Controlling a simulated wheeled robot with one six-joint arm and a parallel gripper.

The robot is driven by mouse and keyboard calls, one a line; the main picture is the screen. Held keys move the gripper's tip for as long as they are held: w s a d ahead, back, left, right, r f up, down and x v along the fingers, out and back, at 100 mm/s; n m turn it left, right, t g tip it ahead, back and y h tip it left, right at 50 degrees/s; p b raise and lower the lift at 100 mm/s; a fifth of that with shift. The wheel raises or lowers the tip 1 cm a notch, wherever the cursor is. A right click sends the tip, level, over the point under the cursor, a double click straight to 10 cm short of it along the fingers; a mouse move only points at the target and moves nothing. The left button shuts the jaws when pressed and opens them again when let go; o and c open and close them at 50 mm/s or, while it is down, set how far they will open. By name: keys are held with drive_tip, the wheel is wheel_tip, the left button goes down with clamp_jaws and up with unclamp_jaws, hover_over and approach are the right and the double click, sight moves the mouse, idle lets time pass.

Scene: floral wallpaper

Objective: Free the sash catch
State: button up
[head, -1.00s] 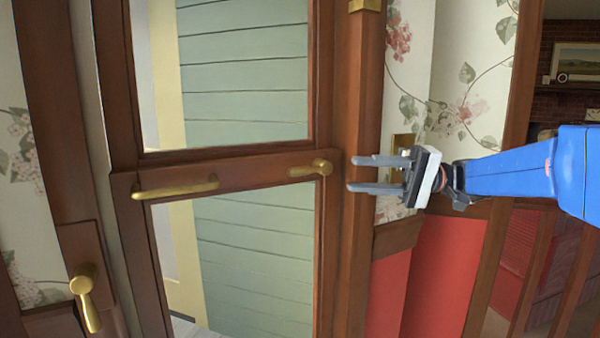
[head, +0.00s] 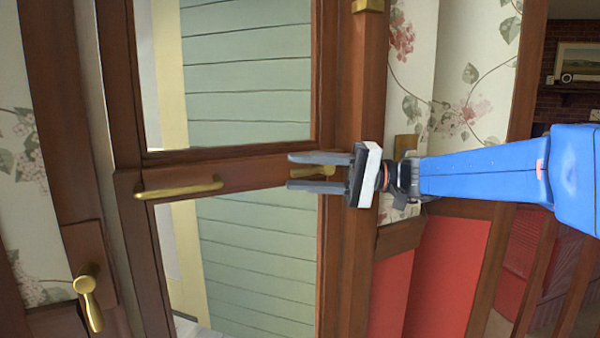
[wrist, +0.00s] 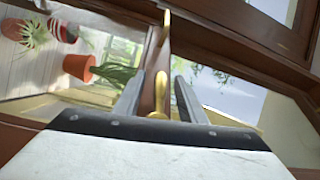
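The brass sash catch (head: 315,171) is on the right end of the wooden middle rail (head: 250,176) of the window. My gripper (head: 290,171) is open, with one finger above the catch and one below it in the head view. The fingers partly cover the catch there. In the wrist view the catch (wrist: 158,92) shows between the two spread fingers, with gaps on both sides. I cannot tell whether either finger touches it.
A long brass pull handle (head: 180,188) is on the left part of the same rail. A brass lever (head: 88,300) is at lower left. Wooden frame posts and floral wallpaper (head: 460,60) stand on the right. Potted plants (wrist: 78,67) show through the glass.

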drive_tip(key=shift+a, duration=0.4)
clamp_jaws()
